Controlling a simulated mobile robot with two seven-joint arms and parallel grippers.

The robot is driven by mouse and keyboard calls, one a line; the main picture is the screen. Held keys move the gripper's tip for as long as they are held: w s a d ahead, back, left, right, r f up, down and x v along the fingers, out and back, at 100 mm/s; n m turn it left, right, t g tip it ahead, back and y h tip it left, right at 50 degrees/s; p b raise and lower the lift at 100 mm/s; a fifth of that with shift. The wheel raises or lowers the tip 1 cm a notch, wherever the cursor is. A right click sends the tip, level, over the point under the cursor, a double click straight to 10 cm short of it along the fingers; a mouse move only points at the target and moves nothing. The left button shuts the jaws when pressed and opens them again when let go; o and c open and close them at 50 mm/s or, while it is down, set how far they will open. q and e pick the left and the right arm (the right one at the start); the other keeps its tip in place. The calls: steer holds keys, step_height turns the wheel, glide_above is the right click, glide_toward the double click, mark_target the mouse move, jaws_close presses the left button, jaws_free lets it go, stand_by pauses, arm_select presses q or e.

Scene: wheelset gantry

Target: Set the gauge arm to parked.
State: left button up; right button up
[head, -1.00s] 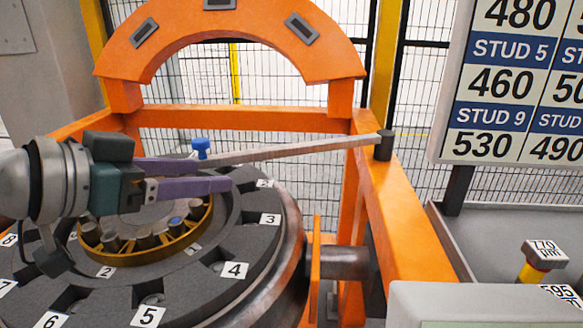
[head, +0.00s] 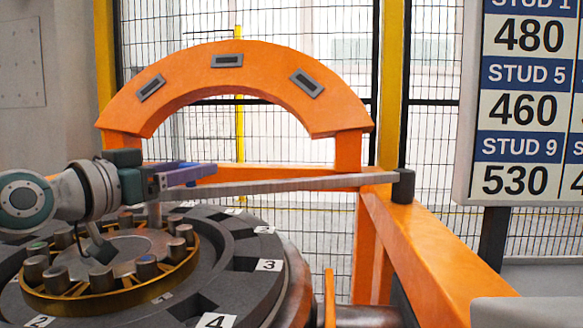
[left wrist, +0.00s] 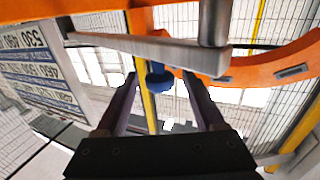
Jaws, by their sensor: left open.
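The gauge arm (head: 290,185) is a long grey bar. It runs from a dark pivot post (head: 403,186) on the orange frame leftward over the round wheel fixture. A grey stem shows below its left end. In the left wrist view the bar (left wrist: 150,48) crosses the upper picture, with a blue knob (left wrist: 158,76) beside it. My left gripper (head: 205,171) is at the bar's left end, its purple fingers open. In the left wrist view the knob appears between the two fingers, with gaps either side. My right gripper is not in view.
The dark numbered ring (head: 245,250) and a brass ring with several studs (head: 145,265) lie below the gripper. An orange arch (head: 235,75) stands behind. A stud number board (head: 520,110) is at the right, and mesh fencing closes the back.

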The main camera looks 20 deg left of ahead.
arm_select(q)
steer(key=shift+w+d+b, duration=0.15)
steer(key=shift+w+b, duration=0.05)
steer(key=shift+w, duration=0.8)
steer(key=shift+w+d+b, duration=0.15)
steer(key=shift+w, duration=0.85)
jaws_close()
